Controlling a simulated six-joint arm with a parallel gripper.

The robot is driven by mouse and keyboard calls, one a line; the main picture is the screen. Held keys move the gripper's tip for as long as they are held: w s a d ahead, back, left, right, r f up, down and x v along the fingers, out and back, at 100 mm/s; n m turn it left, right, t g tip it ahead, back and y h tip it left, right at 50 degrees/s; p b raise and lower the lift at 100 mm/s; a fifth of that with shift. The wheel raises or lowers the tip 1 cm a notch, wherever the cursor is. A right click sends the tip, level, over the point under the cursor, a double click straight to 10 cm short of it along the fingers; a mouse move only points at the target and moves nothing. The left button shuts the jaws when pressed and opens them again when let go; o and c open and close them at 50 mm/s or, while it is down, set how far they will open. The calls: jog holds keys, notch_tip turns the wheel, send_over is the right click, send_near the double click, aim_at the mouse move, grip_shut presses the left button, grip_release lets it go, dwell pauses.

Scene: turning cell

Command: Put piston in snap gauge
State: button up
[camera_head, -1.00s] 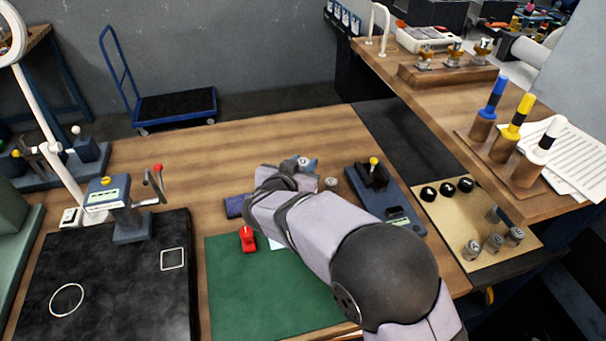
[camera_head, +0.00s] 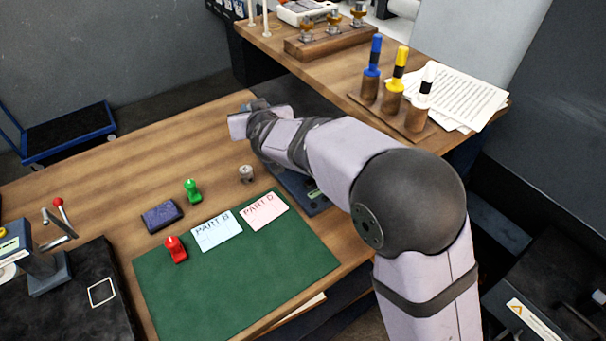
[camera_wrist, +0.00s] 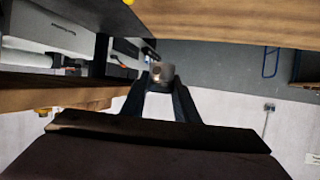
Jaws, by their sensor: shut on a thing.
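A small metal piston (camera_wrist: 162,74) is between the fingertips of my gripper (camera_wrist: 161,82) in the wrist view; the gripper is shut on it. In the head view my arm hides the fingertips and the held piston; the wrist end is over the back right of the wooden table. A second metal piston (camera_head: 247,174) stands upright on the table, in front of the arm. A blue-based fixture (camera_head: 298,188), perhaps the snap gauge, is mostly hidden under my forearm, so its jaws do not show.
A green mat (camera_head: 230,270) carries the PART B card (camera_head: 215,231) and PART D card (camera_head: 264,211). A red stamp (camera_head: 176,249), green stamp (camera_head: 192,191) and dark blue pad (camera_head: 161,216) are left. The table's back left is clear.

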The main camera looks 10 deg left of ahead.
jog(key=s+d+f+n+g+y, duration=0.1)
jog(key=d+f+y, duration=0.15)
jog(key=d, duration=0.35)
jog(key=s+d+f+n+g+y, duration=0.1)
jog(key=d+f+n, duration=0.15)
jog(key=d, duration=0.35)
jog(key=shift+m+h, duration=0.25)
jog(key=shift+d+f+p, duration=0.1)
jog(key=shift+f+p, duration=0.8)
jog(key=shift+f, duration=4.35)
jog(key=shift+f, duration=0.1)
jog(key=shift+f, duration=0.15)
jog(key=o, duration=1.1)
